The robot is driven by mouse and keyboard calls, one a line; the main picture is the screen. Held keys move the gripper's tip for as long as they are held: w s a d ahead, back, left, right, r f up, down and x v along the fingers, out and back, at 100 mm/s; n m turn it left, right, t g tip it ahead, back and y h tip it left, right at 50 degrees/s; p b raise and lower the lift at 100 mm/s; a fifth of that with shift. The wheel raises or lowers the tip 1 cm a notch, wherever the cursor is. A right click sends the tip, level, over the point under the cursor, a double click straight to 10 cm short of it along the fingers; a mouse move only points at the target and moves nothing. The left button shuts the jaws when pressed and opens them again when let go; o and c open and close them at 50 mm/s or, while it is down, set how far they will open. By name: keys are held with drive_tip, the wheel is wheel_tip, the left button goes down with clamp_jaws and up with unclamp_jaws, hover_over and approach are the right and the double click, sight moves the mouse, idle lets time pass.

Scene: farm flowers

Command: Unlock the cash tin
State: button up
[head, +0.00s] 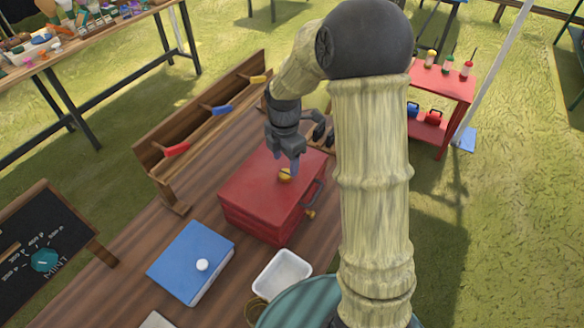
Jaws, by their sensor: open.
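A red metal box with a dark handle (250,192), which looks like the cash tin, sits on the wooden table with its lid down. A small round gold piece (285,177) is on top of it. Another small brass piece (309,214) shows low on its right side; I cannot tell whether it is a lock or a key. My gripper (286,166) points down over the far part of the red box, right at the gold piece on top. Its fingers are open; I cannot tell whether they touch that piece.
A blue box with a white knob (185,265) and a white tray (282,274) stand nearer me. A wooden rack (215,120) with red, blue and yellow pieces stands behind. A chalkboard (45,250) is at left. A red shelf (440,85) stands beyond the table at right.

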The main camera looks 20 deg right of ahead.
sight(286, 173)
wheel_tip(286, 173, down, 5)
drive_tip(key=shift+r, duration=0.2)
